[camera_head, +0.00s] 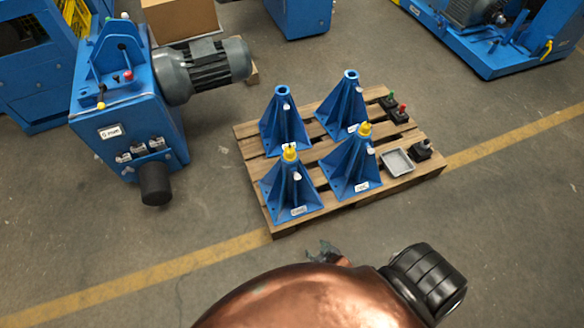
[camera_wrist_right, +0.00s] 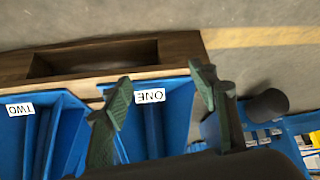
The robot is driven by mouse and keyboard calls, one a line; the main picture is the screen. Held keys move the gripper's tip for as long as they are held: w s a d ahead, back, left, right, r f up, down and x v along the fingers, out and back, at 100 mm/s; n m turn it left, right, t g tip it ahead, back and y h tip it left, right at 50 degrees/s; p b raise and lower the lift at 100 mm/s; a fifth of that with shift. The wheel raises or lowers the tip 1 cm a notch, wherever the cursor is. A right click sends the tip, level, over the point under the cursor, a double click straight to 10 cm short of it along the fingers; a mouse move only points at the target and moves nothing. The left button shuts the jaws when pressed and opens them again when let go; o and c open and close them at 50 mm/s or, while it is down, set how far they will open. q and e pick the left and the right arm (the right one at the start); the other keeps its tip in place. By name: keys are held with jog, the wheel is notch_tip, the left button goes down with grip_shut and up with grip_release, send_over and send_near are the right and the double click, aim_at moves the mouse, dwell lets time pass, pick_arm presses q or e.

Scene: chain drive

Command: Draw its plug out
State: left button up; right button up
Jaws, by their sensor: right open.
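Blue stands are on a wooden pallet (camera_head: 275,228) in the head view. The front-left stand (camera_head: 288,190) and front-right stand (camera_head: 350,168) each have a yellow plug on top, the left plug (camera_head: 290,153) and the right plug (camera_head: 364,129). The two back stands show open tops. My right gripper (camera_head: 325,252) is in front of the pallet, apart from the stands. In the right wrist view the right gripper (camera_wrist_right: 160,88) is open and empty, with the label ONE (camera_wrist_right: 150,96) seen between its fingers. The label TWO (camera_wrist_right: 20,109) is left of it. My left gripper is out of view.
A blue drive unit (camera_head: 125,130) with a grey motor (camera_head: 205,70) and a black cylinder (camera_head: 156,186) stands left of the pallet. A grey tray (camera_head: 398,162), a black block (camera_head: 421,150) and red and green pieces lie on the pallet's right side. Floor in front is clear.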

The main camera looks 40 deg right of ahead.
jog(key=w+d+r+m+t+h+b, duration=0.1)
jog(key=w+d+r+t+b, duration=0.1)
jog(key=w+r, duration=0.5)
jog(key=w+d+r+t+b, duration=0.1)
jog(key=w+r+t+b, duration=0.25)
jog(key=w, duration=0.75)
jog(key=m+t+h+b, duration=0.2)
jog(key=t+h+b, duration=0.1)
jog(key=t, duration=0.2)
send_near(292, 156)
jog(key=shift+g, duration=0.25)
jog(key=x, duration=0.4)
jog(key=shift+w+f, duration=0.15)
jog(key=shift+w, duration=0.15)
jog(key=shift+w+d+r, duration=0.15)
jog(key=shift+w+r, duration=0.1)
jog(key=b+x, duration=0.2)
jog(key=x, duration=0.4)
jog(key=shift+w+f+b, duration=0.1)
jog(key=shift+b, duration=0.3)
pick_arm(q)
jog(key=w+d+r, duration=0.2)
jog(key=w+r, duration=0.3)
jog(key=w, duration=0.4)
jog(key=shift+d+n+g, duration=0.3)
pick_arm(e)
jog(key=shift+w, duration=0.5)
jog(key=shift+c, duration=0.2)
